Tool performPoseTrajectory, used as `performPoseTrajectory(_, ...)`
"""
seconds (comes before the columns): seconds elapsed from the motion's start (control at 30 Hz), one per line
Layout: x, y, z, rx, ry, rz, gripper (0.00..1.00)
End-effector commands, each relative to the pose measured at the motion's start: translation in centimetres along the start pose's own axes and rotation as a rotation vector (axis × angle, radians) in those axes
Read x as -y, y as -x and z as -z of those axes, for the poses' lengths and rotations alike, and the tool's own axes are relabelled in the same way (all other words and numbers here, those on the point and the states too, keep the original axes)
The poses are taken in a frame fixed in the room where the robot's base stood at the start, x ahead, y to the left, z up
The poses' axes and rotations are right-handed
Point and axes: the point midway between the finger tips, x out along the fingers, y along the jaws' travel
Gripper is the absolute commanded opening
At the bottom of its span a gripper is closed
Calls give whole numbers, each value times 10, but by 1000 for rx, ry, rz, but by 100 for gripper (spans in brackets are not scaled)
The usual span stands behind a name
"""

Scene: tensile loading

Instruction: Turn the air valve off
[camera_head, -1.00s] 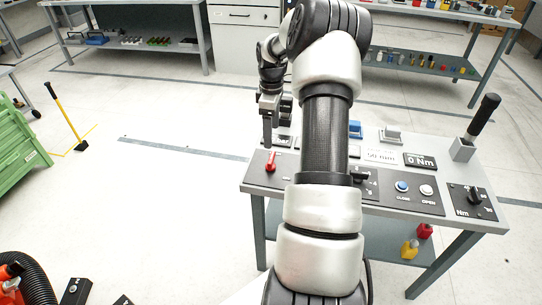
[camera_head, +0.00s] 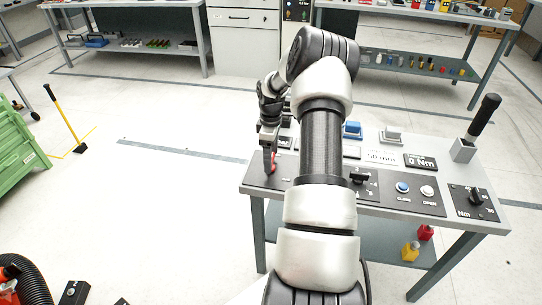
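The air valve is a small red lever (camera_head: 273,162) on the dark panel at the left end of the grey workbench. My gripper (camera_head: 267,168) points down right at the lever and covers part of it. The red shows just to the right of the fingers. From this view I cannot tell whether the fingers touch the lever or are closed around it.
The bench panel also holds a black knob (camera_head: 358,178), a blue button (camera_head: 403,187), a white button (camera_head: 427,191) and a black dial (camera_head: 475,197). A black-handled tool (camera_head: 484,117) stands at the right. My arm hides the panel's middle.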

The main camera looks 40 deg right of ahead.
Motion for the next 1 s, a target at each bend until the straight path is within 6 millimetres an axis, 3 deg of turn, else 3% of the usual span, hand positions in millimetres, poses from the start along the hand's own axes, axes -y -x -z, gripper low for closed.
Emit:
performPoseTrajectory(0.03, 0, 0, 0, 0, 0, 0, 60)
performPoseTrajectory(0.2, 0, 0, 0, 0, 0, 0, 32)
performPoseTrajectory(0.57, 0, 1, 0, 0, -57, -1, 32)
performPoseTrajectory(1.0, 1, 1, -5, 0, -402, -2, 32)
